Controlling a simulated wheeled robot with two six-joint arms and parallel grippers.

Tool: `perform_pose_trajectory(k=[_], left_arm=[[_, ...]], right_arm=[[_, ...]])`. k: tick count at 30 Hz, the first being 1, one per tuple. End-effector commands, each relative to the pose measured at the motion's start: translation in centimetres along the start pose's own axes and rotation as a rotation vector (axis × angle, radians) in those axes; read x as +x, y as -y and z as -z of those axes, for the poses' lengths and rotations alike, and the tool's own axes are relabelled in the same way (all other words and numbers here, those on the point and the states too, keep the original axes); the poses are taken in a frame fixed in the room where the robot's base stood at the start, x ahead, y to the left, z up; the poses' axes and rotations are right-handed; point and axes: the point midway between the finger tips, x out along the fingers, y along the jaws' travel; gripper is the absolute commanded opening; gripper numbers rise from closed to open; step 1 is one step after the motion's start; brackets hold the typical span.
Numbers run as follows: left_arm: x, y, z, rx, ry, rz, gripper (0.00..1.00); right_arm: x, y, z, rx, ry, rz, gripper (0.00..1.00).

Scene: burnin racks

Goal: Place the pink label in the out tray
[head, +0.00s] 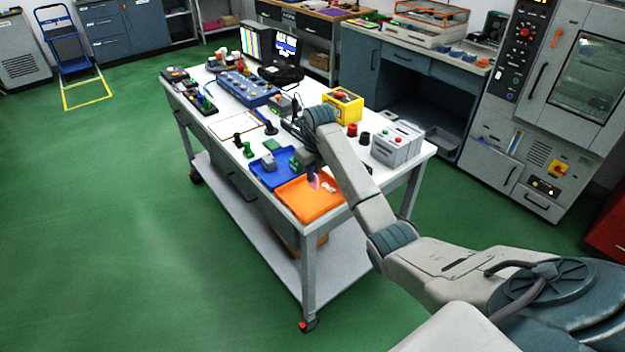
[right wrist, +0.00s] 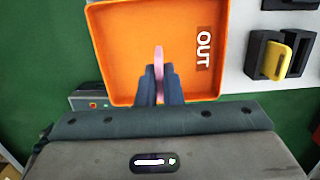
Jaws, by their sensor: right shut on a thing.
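The pink label (right wrist: 158,62) shows edge-on in the right wrist view, held between the fingers of my right gripper (right wrist: 159,88). In the head view the pink label (head: 314,182) is a small pink patch over the orange tray (head: 305,207). The orange tray also fills the top of the right wrist view (right wrist: 120,50), marked OUT. My right gripper (head: 309,170) is shut on the label above the tray; I cannot tell if the label touches the tray floor. My left gripper is not in view.
A blue tray (head: 264,178) with small blocks sits beside the orange tray on the white table (head: 217,127). A yellow box (head: 343,106) and a grey box with buttons (head: 397,144) stand to the right of my arm. Green floor (head: 130,220) is clear at left.

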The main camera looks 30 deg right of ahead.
Motion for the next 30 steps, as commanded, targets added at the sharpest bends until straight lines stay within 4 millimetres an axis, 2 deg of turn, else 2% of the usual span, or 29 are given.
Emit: perform_pose_trajectory(k=[4, 11, 22, 24, 26, 30], left_arm=[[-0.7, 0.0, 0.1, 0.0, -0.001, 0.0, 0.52], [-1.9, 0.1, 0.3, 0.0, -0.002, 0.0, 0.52], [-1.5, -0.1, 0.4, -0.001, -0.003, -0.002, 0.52], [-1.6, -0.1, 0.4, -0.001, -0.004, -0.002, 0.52], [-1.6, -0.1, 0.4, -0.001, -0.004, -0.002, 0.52], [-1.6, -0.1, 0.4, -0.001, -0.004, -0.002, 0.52]], right_arm=[[0.7, 0.1, -0.1, -0.001, -0.004, -0.001, 0.0], [3.4, 0.1, 0.2, -0.001, -0.002, -0.002, 0.0], [4.0, 0.1, 0.2, -0.001, 0.0, -0.001, 0.0], [3.9, 0.1, 0.2, -0.001, 0.001, 0.0, 0.18], [3.9, 0.1, 0.2, -0.001, 0.0, 0.0, 0.28], [3.9, 0.1, 0.2, -0.001, 0.0, 0.0, 0.28]])
